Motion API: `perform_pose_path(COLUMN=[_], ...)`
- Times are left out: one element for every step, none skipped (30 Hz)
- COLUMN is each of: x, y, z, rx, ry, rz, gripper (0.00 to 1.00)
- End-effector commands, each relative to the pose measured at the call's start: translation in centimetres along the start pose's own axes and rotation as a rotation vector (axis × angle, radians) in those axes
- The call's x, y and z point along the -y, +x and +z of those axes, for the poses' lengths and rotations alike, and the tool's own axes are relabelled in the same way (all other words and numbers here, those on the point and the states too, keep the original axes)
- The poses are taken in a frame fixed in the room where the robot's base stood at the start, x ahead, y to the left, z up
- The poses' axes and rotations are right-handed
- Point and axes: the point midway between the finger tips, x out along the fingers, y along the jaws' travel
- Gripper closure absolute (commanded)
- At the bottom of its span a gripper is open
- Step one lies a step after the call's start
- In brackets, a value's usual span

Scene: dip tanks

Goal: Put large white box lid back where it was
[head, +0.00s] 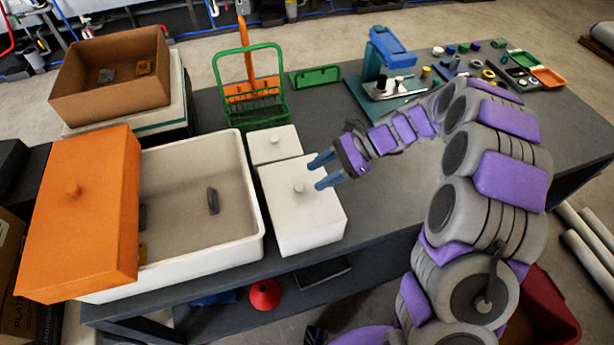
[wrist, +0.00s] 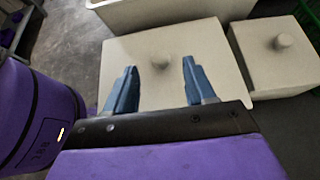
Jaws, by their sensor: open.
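The large white box lid (head: 312,222) lies flat near the front edge of the dark table, with a round knob (head: 299,187) in its middle. Whether a box is under it I cannot tell. My gripper (head: 318,170) is open and its blue fingers are above the lid, close to the knob. In the wrist view the knob (wrist: 161,63) lies ahead, between the open fingers of my gripper (wrist: 160,82). Nothing is held.
A smaller white lid (head: 274,142) with a knob lies behind it. To the left is a white tank (head: 205,262), partly covered by an orange lid (head: 80,215), with small dark pieces inside. A green basket (head: 250,90) and a teal press stand behind.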

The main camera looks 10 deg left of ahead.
Motion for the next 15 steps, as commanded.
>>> perform_pose_path(x=[0.1, 0.1, 0.1, 0.1, 0.1, 0.1, 0.1, 0.0, 0.0, 0.0, 0.0, 0.0, 0.0, 0.0, 0.0], y=[-1.3, -1.9, -2.7, -3.3, -3.8, -4.4, -4.8, -5.2, -5.6, -5.9, -6.1, -6.4, -6.5, -6.6, -6.8], z=[0.2, 0.1, 0.1, 0.1, 0.1, 0.1, 0.1, 0.1, 0.0, 0.0, 0.0, 0.0, 0.0, 0.0, 0.0], rx=[0.000, -0.001, -0.002, -0.002, -0.002, -0.001, -0.001, -0.001, -0.001, -0.001, -0.001, -0.001, -0.001, -0.001, -0.001], ry=[0.001, 0.002, 0.002, 0.001, 0.000, 0.001, 0.001, 0.002, 0.003, 0.003, 0.003, 0.003, 0.003, 0.003, 0.003], rz=[-0.003, -0.003, -0.004, -0.004, -0.004, -0.002, -0.001, -0.001, 0.000, 0.000, 0.000, 0.000, 0.000, 0.000, 0.001], gripper=[0.46, 0.46, 0.46, 0.46, 0.46, 0.46, 0.46, 0.46, 0.46, 0.46, 0.46, 0.46, 0.46, 0.46, 0.46])
